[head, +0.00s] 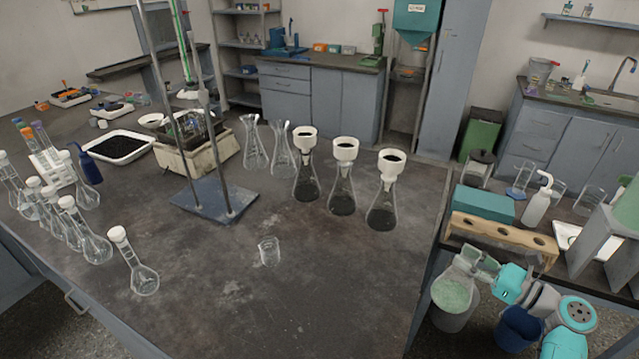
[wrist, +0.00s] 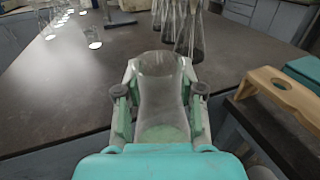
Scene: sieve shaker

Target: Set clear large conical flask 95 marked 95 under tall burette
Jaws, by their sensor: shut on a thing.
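My gripper (head: 480,262) is shut on a clear conical flask (wrist: 158,88), out past the right edge of the main bench. In the wrist view the flask stands between the two fingers, and no number can be read on it. In the head view the see-through flask is hard to separate from the bucket behind it. The tall burette (head: 182,42) shows a green column and hangs on a stand at the back left. The stand's blue base plate (head: 212,197) lies on the bench, with no flask visible on it.
Three flasks with white funnels (head: 342,180) and two open clear flasks (head: 268,150) stand right of the stand. A small beaker (head: 269,251) is in front. Stoppered flasks (head: 95,245) line the left. A wooden rack (head: 500,240) is near my arm. The bench's front right is clear.

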